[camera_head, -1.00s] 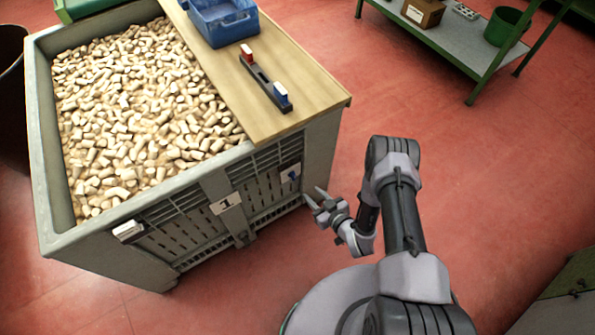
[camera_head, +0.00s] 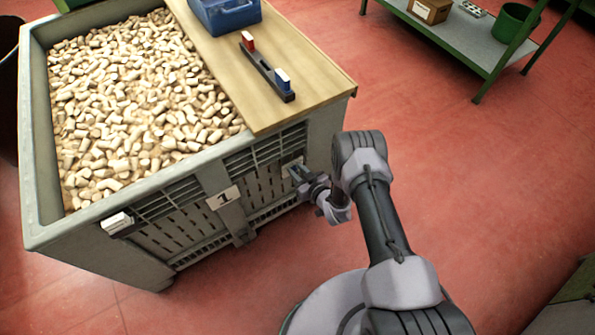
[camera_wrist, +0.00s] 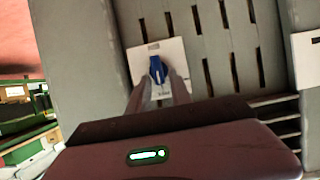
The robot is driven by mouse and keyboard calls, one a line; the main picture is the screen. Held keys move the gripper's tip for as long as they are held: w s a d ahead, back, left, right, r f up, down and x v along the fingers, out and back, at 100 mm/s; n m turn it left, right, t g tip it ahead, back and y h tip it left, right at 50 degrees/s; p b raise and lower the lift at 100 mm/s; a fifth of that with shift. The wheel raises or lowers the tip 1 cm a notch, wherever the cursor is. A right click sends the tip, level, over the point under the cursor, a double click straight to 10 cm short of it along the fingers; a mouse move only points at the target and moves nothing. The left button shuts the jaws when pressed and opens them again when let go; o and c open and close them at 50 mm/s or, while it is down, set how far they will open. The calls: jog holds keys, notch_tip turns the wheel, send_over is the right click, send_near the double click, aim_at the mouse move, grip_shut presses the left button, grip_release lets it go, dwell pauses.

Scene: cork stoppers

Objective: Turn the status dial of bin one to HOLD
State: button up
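Bin one is a grey slatted crate (camera_head: 45,190) full of corks, with a white "1" plate (camera_head: 223,198) on its front. The status dial, a blue knob (camera_wrist: 157,69), sits on a white plate (camera_wrist: 172,52) to the right of the number; the plate is partly hidden by my gripper in the head view (camera_head: 291,166). The knob points roughly up and down in the wrist view. My gripper (camera_wrist: 158,82) is at the dial, its fingers on either side of the knob and looking parted. I cannot tell whether they touch it. The plate's lettering is too small to read.
A wooden board (camera_head: 285,65) lies across the bin's right part, with a blue crate (camera_head: 226,14) and a dark holder with red and blue ends (camera_head: 266,70). A white-faced block (camera_head: 117,223) is on the front left. A green shelf (camera_head: 470,40) stands back right; red floor is clear.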

grip_shut()
jog(key=shift+s, duration=0.1)
jog(key=shift+s+a+f+n+t+h+p, duration=0.2)
jog(key=shift+n+t+h, duration=0.5)
jog(key=shift+n, duration=0.7)
jog(key=shift+s+a+f+n+t+h+p, duration=0.1)
jog(key=shift+a+f+n+t+h+p, duration=0.2)
jog(key=shift+n+t+h, duration=0.75)
jog(key=shift+s+a+n+t+h+p, duration=0.15)
jog(key=shift+a+n+t, duration=0.2)
jog(key=shift+n, duration=1.4)
